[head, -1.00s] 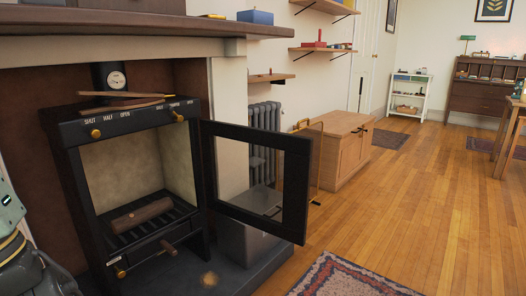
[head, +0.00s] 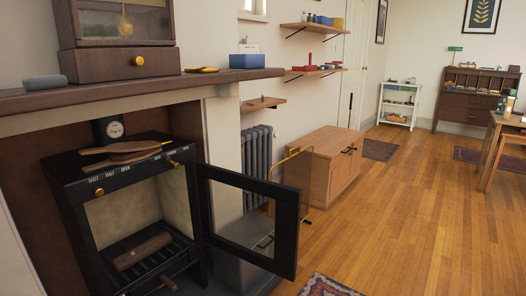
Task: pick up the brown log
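The brown log (head: 142,251) lies on the dark grate inside the black stove (head: 73,200) at the lower left of the head view. The stove's glazed door (head: 284,238) stands swung open to the right, so the log shows through the open front. My gripper is not in view.
Wooden tongs or sticks (head: 120,155) lie on top of the stove. The mantel shelf (head: 200,83) runs above it, holding a clock (head: 125,45) and a blue box (head: 252,61). A wooden cabinet (head: 325,175) stands beyond the open door. The wood floor at right is mostly clear.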

